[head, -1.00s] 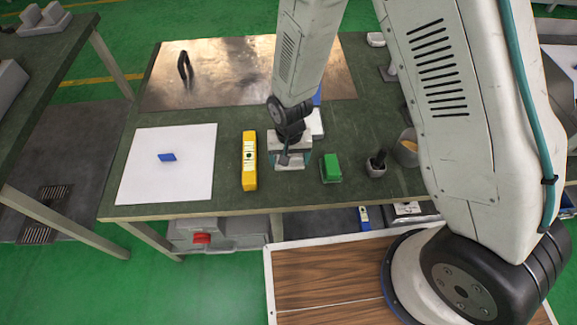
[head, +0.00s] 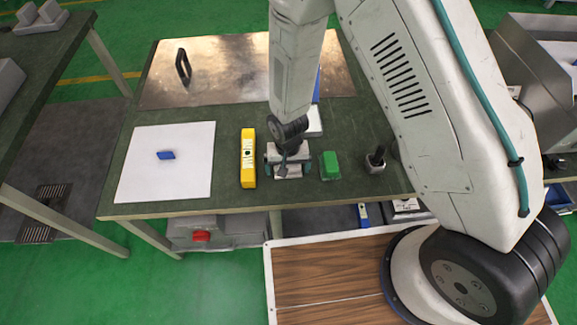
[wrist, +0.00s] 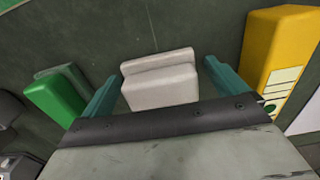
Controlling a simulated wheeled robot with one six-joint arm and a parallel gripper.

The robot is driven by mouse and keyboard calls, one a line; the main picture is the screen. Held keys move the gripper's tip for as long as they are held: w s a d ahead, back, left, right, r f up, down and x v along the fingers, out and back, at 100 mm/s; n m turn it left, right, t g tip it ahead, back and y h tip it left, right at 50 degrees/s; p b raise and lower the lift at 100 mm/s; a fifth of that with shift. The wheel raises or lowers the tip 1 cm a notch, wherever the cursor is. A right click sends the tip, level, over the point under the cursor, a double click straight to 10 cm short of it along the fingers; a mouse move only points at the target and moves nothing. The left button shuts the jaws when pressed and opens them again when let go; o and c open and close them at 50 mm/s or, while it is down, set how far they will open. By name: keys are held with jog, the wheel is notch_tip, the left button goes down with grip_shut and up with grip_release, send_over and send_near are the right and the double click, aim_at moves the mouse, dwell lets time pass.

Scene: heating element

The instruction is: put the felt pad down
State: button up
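A pale grey-white block (wrist: 160,80) with a raised ridge lies between the fingers of my gripper in the wrist view. It may be the felt pad; I cannot be sure. My gripper (wrist: 163,68) has its two teal fingers spread wide, one on each side of the block, with a narrow gap showing on both sides. In the head view, my gripper (head: 288,163) is low over the dark green bench (head: 225,197), between the yellow level and the green block. Its underside is hidden there.
A yellow level (head: 248,160) stands to the left and a green block (head: 330,166) close on the right. A white sheet (head: 190,180) bears a small blue piece (head: 166,155). A metal plate (head: 225,75) holds a black handle (head: 183,66). A small cup (head: 375,167) is further right.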

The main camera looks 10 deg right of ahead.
notch_tip(320, 180, up, 12)
jog(key=shift+r, duration=0.2)
dwell(0.6)
jog(key=s+d+r, duration=0.2)
jog(key=d+r, duration=0.4)
jog(key=r, duration=0.4)
jog(key=s+d+r, duration=0.1)
jog(key=d+r, duration=0.5)
jog(key=r, duration=0.5)
jog(key=s+d+r, duration=0.4)
jog(key=s+r, duration=0.1)
jog(key=s, duration=0.3)
jog(key=s+d+r+t, duration=0.1)
jog(key=s+d+r, duration=0.4)
jog(key=s, duration=0.3)
jog(key=shift+s+r, duration=0.15)
jog(key=shift+r, duration=0.6)
